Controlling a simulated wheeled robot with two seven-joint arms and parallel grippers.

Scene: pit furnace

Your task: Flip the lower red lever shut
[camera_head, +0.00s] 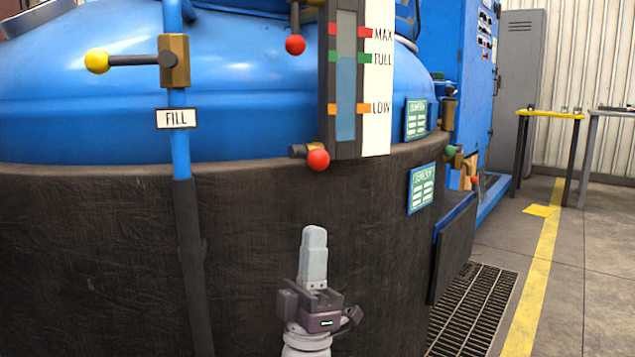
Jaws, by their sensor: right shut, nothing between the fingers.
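The lower red lever has a round red knob (318,160) on a short dark and brass fitting at the bottom of the level gauge (346,80). Its handle seems to point toward me. A second red knob (295,44), the upper one, hangs at the gauge's top left. My right gripper (314,236) is below the lower knob, in front of the dark tank wall, pointing up. Its fingers are shut with nothing between them, and it is apart from the lever. My left gripper is not in view.
A yellow-knobbed lever (97,61) sits on the blue FILL pipe (179,140) at left. The dark tank wall (100,260) fills the lower left. A floor grate (470,310) and a yellow line (540,270) lie at right, with open floor beyond.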

